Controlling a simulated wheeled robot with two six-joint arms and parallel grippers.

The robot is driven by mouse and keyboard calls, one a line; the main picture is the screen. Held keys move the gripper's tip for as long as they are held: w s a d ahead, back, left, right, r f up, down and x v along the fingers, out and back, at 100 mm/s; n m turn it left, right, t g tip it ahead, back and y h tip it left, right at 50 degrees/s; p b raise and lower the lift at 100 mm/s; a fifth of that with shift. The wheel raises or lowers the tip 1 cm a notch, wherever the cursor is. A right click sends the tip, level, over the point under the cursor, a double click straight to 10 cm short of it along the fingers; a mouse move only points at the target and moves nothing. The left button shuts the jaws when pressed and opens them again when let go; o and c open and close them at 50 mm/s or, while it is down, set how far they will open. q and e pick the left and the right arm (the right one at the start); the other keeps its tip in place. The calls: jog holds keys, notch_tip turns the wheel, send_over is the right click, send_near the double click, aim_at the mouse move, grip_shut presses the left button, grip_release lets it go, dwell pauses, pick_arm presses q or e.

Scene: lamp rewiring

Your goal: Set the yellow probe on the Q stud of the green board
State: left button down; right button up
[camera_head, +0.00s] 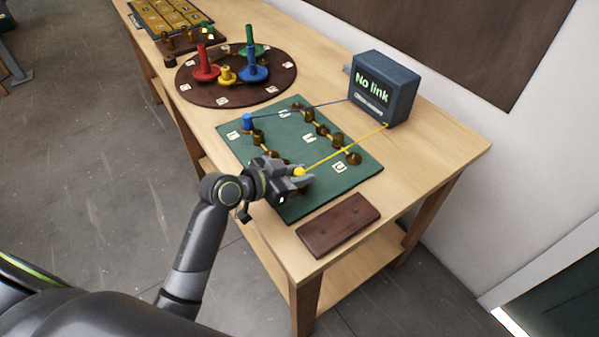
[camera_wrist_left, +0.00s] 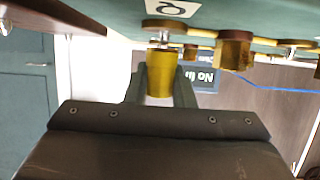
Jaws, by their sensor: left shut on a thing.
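The yellow probe (camera_head: 300,172) is between the fingers of my left gripper (camera_head: 297,180), which is shut on it over the near part of the green board (camera_head: 345,185). In the left wrist view, which looks upside down, the yellow probe (camera_wrist_left: 161,75) is in line with a stud (camera_wrist_left: 164,24) beside the Q label (camera_wrist_left: 172,8). A short silver piece shows between probe and stud; I cannot tell whether the probe is seated. The yellow wire runs from the probe to the dark box (camera_head: 386,88). My right gripper is not in view.
A blue probe (camera_head: 247,121) stands at the board's left corner, with a blue wire to the box, whose screen reads "No link". Several brass pieces stand on the board. A brown block (camera_head: 338,224) lies in front. A round tray (camera_head: 281,88) with coloured pieces stands behind.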

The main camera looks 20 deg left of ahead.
pick_arm(q)
jog(key=shift+f, duration=0.2)
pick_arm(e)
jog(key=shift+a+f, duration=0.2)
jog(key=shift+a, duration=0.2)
pick_arm(q)
jog(key=shift+f+b, duration=0.5)
jog(key=shift+f, duration=0.15)
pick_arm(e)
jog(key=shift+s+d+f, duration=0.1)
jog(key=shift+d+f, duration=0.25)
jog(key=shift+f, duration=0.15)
pick_arm(q)
jog(key=c, duration=1.1)
grip_release()
jog(key=shift+r, duration=0.1)
jog(key=shift+c, duration=0.2)
jog(key=v, duration=1.7)
jog(key=shift+s+b, duration=0.2)
jog(key=shift+b, duration=0.15)
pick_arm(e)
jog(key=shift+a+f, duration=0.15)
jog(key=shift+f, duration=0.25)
pick_arm(q)
jog(key=shift+a, duration=0.1)
